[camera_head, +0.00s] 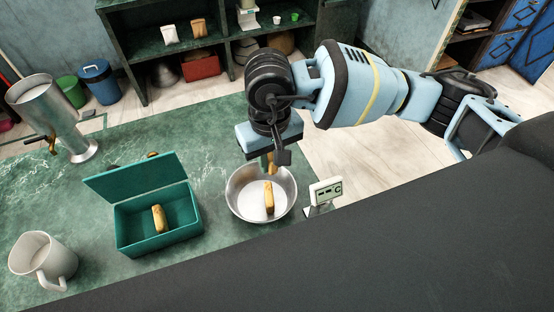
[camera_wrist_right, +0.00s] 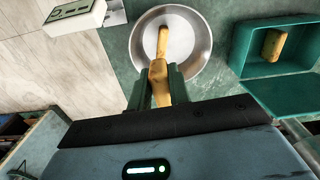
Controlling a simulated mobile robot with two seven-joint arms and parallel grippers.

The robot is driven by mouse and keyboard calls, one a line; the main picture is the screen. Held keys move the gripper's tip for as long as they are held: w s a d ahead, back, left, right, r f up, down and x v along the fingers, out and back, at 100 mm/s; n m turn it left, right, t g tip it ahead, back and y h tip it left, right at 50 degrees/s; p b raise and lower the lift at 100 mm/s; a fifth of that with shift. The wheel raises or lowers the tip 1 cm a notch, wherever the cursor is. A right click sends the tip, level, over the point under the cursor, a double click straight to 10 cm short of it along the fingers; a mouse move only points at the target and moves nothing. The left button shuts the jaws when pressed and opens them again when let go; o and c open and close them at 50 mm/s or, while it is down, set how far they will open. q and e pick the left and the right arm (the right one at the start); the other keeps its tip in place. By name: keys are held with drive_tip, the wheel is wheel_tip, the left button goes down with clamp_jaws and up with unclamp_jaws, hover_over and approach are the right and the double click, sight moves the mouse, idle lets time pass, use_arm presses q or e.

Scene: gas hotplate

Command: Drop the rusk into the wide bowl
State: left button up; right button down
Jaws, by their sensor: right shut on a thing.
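The wide bowl (camera_head: 236,205) is a round silver metal bowl on the green counter; it also shows in the right wrist view (camera_wrist_right: 197,50). One yellow-brown rusk (camera_head: 269,198) lies inside it, seen also in the wrist view (camera_wrist_right: 162,42). My right gripper (camera_head: 271,163) points down over the bowl's far part. It is shut on another rusk (camera_wrist_right: 158,80), held between its two dark green fingers above the bowl. A third rusk (camera_head: 159,218) lies in the open teal box (camera_head: 160,245) left of the bowl. My left gripper is not in view.
A small white display (camera_head: 326,191) stands close to the bowl's right. A white mug (camera_head: 45,258) and a tall metal vessel (camera_head: 52,115) stand at the left. The box's raised lid (camera_head: 135,177) stands behind it. Shelves (camera_head: 150,75) are beyond the counter.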

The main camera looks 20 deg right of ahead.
drive_tip(key=shift+f, duration=0.85)
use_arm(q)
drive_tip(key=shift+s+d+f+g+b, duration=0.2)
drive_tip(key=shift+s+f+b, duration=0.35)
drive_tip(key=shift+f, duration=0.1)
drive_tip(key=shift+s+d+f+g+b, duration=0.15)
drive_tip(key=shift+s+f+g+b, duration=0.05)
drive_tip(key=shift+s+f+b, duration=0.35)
use_arm(e)
drive_tip(key=shift+f, duration=2.35)
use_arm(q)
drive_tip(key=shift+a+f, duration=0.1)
use_arm(e)
drive_tip(key=c, duration=1.2)
unclamp_jaws()
drive_tip(key=shift+c, duration=0.2)
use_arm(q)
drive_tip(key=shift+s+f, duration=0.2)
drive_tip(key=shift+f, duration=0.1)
use_arm(e)
drive_tip(key=shift+r, duration=3.95)
